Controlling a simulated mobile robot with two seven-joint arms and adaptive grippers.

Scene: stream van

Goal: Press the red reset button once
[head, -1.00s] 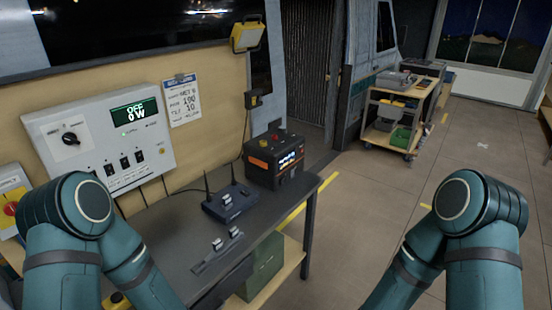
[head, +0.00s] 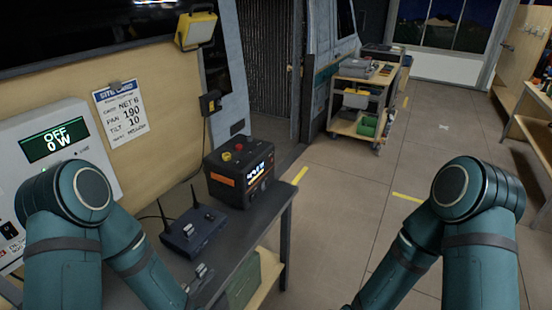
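A red button (head: 239,147) stands on top of a black and orange box (head: 228,187), beside a yellow button (head: 226,157). The box sits at the far right end of the dark bench (head: 262,222) and has a lit display on its front. I cannot read any label by the red button. Only the upper parts of my two arms show, at the lower left and lower right. Neither gripper is in view, so I cannot see what they hold.
A router with two antennas (head: 192,233) stands on the bench left of the box. A wall panel (head: 50,150) reads OFF, 0 W. A site card (head: 121,113) hangs beside it. A loaded cart (head: 343,112) stands further back. The floor right of the bench is clear.

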